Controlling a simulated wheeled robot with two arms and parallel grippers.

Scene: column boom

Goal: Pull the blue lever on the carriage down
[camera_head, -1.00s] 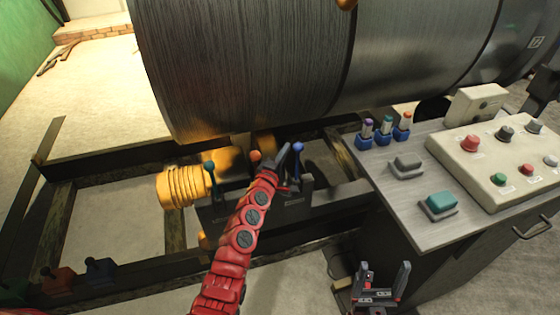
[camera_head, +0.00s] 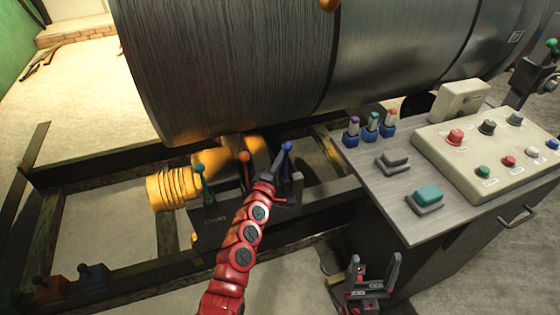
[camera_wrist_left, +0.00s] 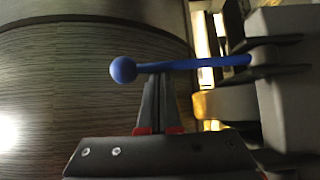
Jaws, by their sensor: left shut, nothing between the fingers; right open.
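The blue lever (camera_head: 286,158) stands upright on the carriage (camera_head: 320,195), its ball at the top. My left gripper (camera_head: 279,158) is shut and empty, right beside the lever just below its ball. In the left wrist view the blue lever (camera_wrist_left: 195,65) runs across the picture, with its ball at the left end. The shut fingertips (camera_wrist_left: 157,76) meet the shaft close to the ball; I cannot tell whether they touch it. My right gripper (camera_head: 376,262) is open and empty, low in front of the console.
An orange-red lever (camera_head: 245,163) and a teal lever (camera_head: 201,174) stand to the left of the blue one. A large drum (camera_head: 230,70) lies behind and above. A console (camera_head: 400,205) with buttons stands to the right.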

